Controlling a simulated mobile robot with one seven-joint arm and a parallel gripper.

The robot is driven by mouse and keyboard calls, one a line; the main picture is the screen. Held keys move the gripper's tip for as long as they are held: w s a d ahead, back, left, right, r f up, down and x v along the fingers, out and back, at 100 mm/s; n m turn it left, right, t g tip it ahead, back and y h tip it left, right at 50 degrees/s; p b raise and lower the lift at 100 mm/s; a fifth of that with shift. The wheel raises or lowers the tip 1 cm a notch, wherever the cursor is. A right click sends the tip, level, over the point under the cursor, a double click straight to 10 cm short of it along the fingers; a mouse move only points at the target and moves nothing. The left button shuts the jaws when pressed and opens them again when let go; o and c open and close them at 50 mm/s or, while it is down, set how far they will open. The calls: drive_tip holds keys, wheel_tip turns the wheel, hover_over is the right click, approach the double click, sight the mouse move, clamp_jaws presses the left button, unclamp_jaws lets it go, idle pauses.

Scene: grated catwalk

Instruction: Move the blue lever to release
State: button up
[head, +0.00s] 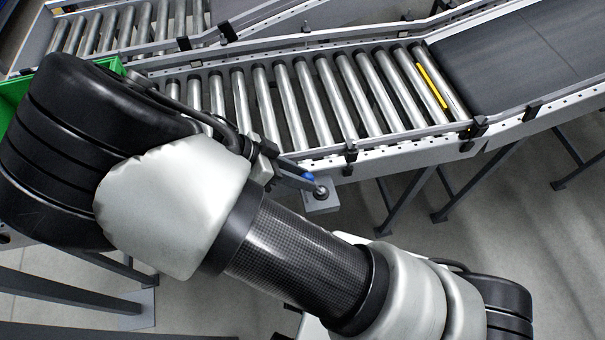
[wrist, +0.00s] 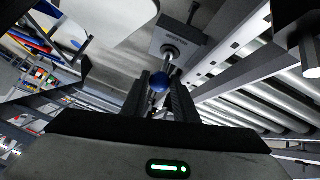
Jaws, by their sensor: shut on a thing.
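The blue lever has a round blue knob (wrist: 159,82) on a metal stem, which rises from a small grey box (wrist: 182,42) in the wrist view. In the head view a bit of the blue knob (head: 308,177) shows at my fingertips, and the grey box (head: 320,200) sits at the conveyor's near side. My gripper (wrist: 160,92) is shut on the knob, with one dark finger on each side of it. In the head view my arm hides most of my gripper (head: 300,176). The lettering on the box is too small to read.
A roller conveyor (head: 335,158) with a metal side rail runs right behind the lever box. A dark belt section (head: 530,60) joins it at the right. A green bin (head: 12,95) stands at the left edge. Dark support legs (head: 410,200) stand below the conveyor.

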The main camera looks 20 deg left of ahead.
drive_tip(key=shift+a+f, duration=0.1)
drive_tip(key=o, duration=1)
drive_tip(key=v, duration=1.7)
drive_tip(key=shift+s+r, duration=0.15)
drive_tip(key=shift+r, duration=0.05)
